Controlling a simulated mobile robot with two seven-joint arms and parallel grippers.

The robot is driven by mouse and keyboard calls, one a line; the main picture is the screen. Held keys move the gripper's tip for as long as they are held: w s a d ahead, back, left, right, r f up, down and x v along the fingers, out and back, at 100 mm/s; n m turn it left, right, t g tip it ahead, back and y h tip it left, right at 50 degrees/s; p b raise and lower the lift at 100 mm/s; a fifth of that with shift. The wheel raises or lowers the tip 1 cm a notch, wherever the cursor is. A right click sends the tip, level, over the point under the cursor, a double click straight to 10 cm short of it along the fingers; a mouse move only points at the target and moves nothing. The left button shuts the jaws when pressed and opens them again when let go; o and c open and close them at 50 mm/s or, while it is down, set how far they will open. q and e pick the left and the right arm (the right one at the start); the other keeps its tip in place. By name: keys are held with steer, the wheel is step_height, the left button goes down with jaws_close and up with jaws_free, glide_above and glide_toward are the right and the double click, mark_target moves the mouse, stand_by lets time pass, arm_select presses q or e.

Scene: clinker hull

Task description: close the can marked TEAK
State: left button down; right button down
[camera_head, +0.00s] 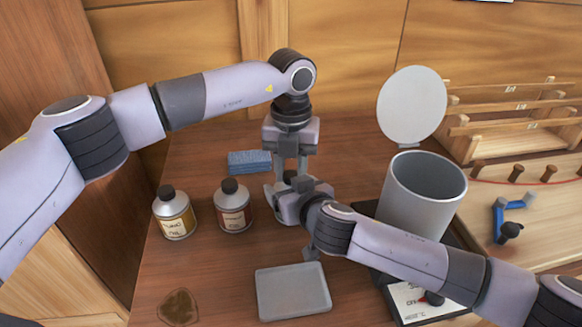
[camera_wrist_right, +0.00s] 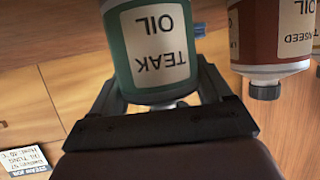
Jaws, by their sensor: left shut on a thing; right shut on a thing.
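The can marked TEAK (camera_wrist_right: 155,50) is green with a cream label and shows upside down in the right wrist view. My right gripper (camera_wrist_right: 165,115) is shut around it; its pale neck shows no black cap, though the gripper partly hides it. In the head view my right gripper (camera_head: 296,203) is at the middle of the bench, and the arms hide most of the can. My left gripper (camera_head: 290,166) points down just above it. It is shut on a small dark thing, apparently the cap (camera_head: 290,177).
Two capped cans, tung oil (camera_head: 174,215) and a red-labelled one (camera_head: 233,207), stand left of the grippers. A grey tray (camera_head: 292,292) lies in front; a large open pot (camera_head: 424,190) stands right, close to my right arm.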

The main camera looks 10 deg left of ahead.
stand_by(0.3)
arm_select(q)
steer(key=c, duration=0.8)
jaws_free()
steer(key=shift+r, duration=0.1)
steer(key=shift+r, duration=2.2)
